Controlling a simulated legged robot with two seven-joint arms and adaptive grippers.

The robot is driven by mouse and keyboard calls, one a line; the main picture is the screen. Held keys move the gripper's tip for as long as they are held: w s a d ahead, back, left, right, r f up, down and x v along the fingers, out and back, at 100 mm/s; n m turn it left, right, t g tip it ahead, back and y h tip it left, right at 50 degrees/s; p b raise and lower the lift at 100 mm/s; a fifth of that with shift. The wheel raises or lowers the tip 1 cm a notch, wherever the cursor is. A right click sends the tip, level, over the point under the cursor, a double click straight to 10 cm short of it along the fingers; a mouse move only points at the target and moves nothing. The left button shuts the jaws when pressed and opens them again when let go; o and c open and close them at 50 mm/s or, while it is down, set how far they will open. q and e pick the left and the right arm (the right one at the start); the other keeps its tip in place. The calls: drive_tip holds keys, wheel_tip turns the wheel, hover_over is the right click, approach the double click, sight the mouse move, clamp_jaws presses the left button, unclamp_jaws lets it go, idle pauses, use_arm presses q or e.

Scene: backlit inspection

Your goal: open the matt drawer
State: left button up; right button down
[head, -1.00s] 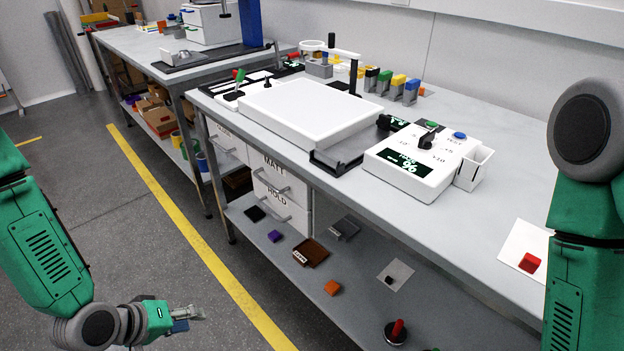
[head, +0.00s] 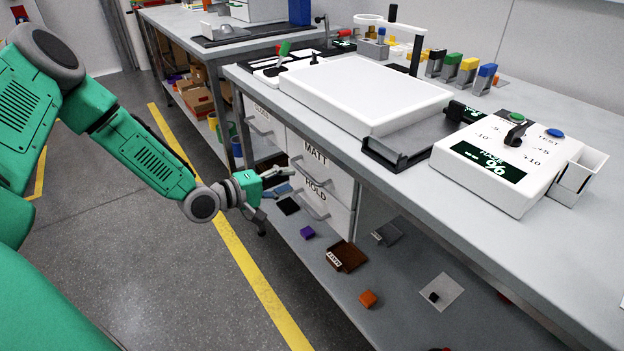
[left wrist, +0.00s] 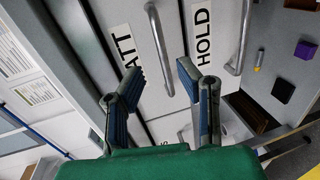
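The matt drawer (head: 312,172) is a white drawer front labelled MATT under the bench, with a bar handle (head: 298,178); it looks shut. My left gripper (head: 290,180) is in front of it, close to the handle. In the left wrist view, my left gripper (left wrist: 155,80) is open with its two blue-padded fingers well apart. The matt drawer's handle (left wrist: 156,45) shows in the gap between the fingers and beyond them. Nothing is gripped; I cannot tell whether a finger touches the drawer. My right gripper is not in view.
The hold drawer (head: 333,217) is just below, with its own handle (left wrist: 239,45). The gloss drawer (head: 265,128) is to the left. The lower shelf (head: 325,255) carries small blocks and trays. The bench top (head: 470,225) overhangs the drawers. Floor in front is clear.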

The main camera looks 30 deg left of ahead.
sight(305, 172)
use_arm(q)
drive_tip(key=w, duration=0.1)
drive_tip(key=w+f+b, duration=0.1)
drive_tip(key=w, duration=0.1)
drive_tip(key=w+f, duration=0.1)
drive_tip(key=w, duration=0.1)
drive_tip(key=shift+w+d, duration=0.2)
drive_tip(key=shift+d, duration=0.1)
drive_tip(key=shift+w+d, duration=0.5)
drive_tip(key=shift+w, duration=0.05)
drive_tip(key=shift+d+r, duration=0.15)
drive_tip(key=shift+d, duration=0.25)
drive_tip(key=shift+a, duration=0.2)
clamp_jaws()
drive_tip(key=shift+a, duration=0.25)
